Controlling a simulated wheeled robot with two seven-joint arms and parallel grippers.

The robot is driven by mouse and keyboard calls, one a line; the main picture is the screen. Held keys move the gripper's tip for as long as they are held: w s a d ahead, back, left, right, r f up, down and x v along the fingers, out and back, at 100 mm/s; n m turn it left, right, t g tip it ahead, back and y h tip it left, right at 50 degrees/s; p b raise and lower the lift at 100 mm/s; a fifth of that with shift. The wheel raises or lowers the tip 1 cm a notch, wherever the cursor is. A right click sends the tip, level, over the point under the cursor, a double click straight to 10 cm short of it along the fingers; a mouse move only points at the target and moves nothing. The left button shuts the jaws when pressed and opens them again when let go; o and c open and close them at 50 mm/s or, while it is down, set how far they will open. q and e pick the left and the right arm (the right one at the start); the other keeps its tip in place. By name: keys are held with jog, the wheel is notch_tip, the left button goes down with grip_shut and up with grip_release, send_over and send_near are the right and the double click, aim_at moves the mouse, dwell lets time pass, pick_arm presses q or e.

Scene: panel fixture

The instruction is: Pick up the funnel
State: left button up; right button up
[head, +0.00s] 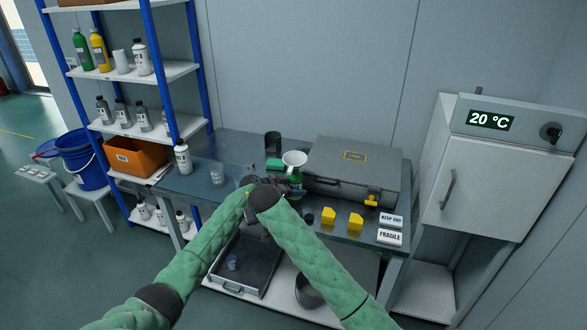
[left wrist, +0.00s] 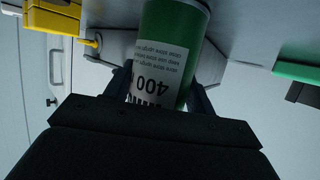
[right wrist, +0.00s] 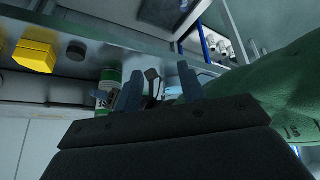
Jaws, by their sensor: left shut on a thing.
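The white funnel (head: 294,158) sits mouth up at the top of a green bottle (head: 297,176) on the bench. The funnel is not visible in either wrist view. My left gripper (head: 281,183) is at the bottle, and in the left wrist view its fingers close on both sides of the labelled green bottle (left wrist: 178,50). In the head view the arms' wrists overlap and partly hide the grippers.
A grey case (head: 352,170) stands right of the funnel. Yellow blocks (head: 328,215) and small signs (head: 390,237) lie at the front right. A green-handled object (head: 274,164), a dark cup (head: 272,142) and a clear beaker (head: 217,174) stand to the left.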

aim_at(289, 172)
jog(key=w+d+r+m+t+h, duration=0.2)
jog(key=r+m+t, duration=0.1)
jog(key=r, duration=0.3)
jog(key=w+d+r+m+t+h, duration=0.1)
jog(key=d+r+m+t+h, duration=0.25)
jog(key=r, duration=0.25)
jog(key=shift+m+t+y, duration=0.25)
jog(key=shift+m+y, duration=0.1)
jog(key=shift+m, duration=0.1)
jog(key=shift+r+x, duration=0.2)
jog(key=shift+x, duration=2.75)
jog(key=shift+r+x, duration=0.2)
jog(key=shift+x, duration=2.75)
jog(key=shift+w, duration=0.15)
grip_shut()
